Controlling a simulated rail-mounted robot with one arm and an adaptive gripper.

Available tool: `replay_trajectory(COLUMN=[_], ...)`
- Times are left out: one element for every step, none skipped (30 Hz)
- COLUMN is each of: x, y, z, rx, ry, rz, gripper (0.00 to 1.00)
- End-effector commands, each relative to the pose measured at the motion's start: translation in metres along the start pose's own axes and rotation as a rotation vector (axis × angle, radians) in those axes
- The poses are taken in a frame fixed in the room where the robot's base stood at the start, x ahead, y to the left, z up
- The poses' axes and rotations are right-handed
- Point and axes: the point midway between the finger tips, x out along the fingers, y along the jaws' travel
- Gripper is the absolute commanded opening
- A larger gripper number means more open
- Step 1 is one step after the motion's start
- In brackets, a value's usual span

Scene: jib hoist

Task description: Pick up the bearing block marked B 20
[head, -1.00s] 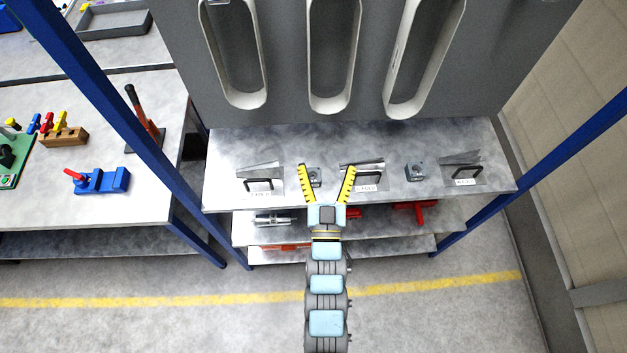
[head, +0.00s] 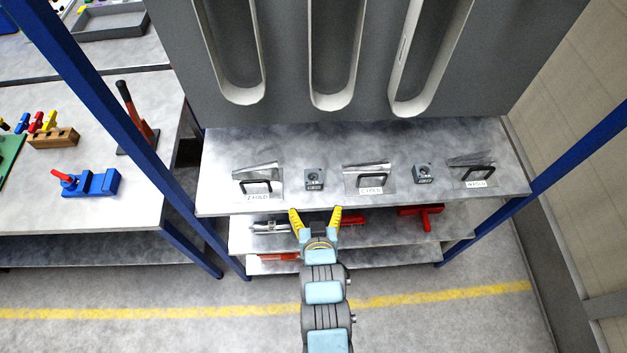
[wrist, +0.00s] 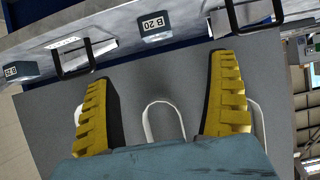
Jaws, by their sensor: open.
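The bearing block marked B 20 (head: 314,180) is a small grey block on the top shelf, between the left and middle handled plates. It also shows in the wrist view (wrist: 153,27), near the top edge, its label readable. A similar grey block (head: 422,173) stands further right on the shelf; it is at the left edge of the wrist view (wrist: 20,70), its label hard to read. My gripper (head: 315,212) is open and empty, with yellow fingers spread. In the head view it appears just below the shelf's front edge, lined up with the B 20 block and apart from it.
Handled plates with labels stand on the shelf, at the left (head: 258,184), middle (head: 370,178) and right (head: 473,172). A grey panel with long slots (head: 330,50) rises behind. Blue posts (head: 105,115) flank the shelf. Red tools (head: 420,214) lie on the lower shelf.

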Motion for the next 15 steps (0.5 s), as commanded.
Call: replay_trajectory(x=[0.007,0.009,0.013,0.015,0.017,0.02,0.022,0.026,0.031,0.034,0.038,0.042,0.046,0.048,0.051], y=[0.0,0.0,0.0,0.0,0.0,0.0,0.0,0.0,0.0,0.0,0.0,0.0,0.0,0.0,0.0], z=[0.003,0.003,0.002,0.002,0.002,0.002,0.003,0.003,0.003,0.003,0.003,0.002,0.002,-0.001,-0.003], rx=[-0.001,-0.001,-0.001,-0.001,0.0,0.0,0.0,0.0,0.0,-0.001,-0.001,-0.001,-0.001,-0.001,-0.001], ry=[0.005,0.006,0.008,0.008,0.008,0.007,0.006,0.004,0.003,0.003,0.003,0.004,0.005,0.004,0.005], rz=[0.0,0.0,0.0,0.0,0.0,0.001,0.001,0.001,0.001,0.0,0.0,0.0,0.0,0.0,0.0], gripper=[0.89,0.89,0.89,0.89,0.89,0.89,0.89,0.89,0.89,0.89,0.89,0.89,0.89,0.89,0.89])
